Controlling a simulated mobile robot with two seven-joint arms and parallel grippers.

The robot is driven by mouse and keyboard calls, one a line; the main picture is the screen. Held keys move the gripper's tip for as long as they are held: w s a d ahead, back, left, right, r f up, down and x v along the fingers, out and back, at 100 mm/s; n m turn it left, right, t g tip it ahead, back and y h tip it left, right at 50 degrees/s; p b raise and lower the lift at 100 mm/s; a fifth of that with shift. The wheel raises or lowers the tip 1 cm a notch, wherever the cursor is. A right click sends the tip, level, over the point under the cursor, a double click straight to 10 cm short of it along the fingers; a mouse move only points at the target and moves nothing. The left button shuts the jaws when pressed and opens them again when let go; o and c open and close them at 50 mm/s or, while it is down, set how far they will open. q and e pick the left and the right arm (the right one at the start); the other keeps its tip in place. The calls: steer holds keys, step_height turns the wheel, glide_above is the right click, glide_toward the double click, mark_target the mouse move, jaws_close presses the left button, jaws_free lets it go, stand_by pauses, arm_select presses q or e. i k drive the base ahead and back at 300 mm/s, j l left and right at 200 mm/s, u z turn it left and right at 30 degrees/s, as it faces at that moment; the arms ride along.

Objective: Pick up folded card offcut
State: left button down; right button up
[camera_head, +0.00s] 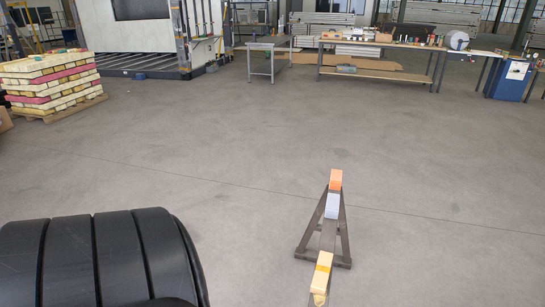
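I cannot make out a folded card offcut for certain. Flat brown sheets (300,58) lie low behind the workbench at the back, too far off to tell whether any is folded card. A brown piece (4,121) is cut off by the left edge, and I cannot tell what it is. Neither gripper is in view.
A dark trestle (328,232) with orange and yellow ends stands close, right of centre. Stacked yellow and pink boards (50,78) rest on a pallet at left. A cluttered workbench (375,74) and a blue machine (509,79) stand behind. The middle floor is clear.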

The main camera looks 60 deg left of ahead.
mark_target(321, 277)
steer(key=j+u, duration=0.1)
steer(key=u, duration=0.35)
steer(key=i+u, duration=0.1)
steer(key=u, duration=0.3)
steer(key=j+u, duration=0.1)
steer(key=u, duration=0.35)
steer(key=j+z, duration=0.4)
steer(key=j, duration=0.1)
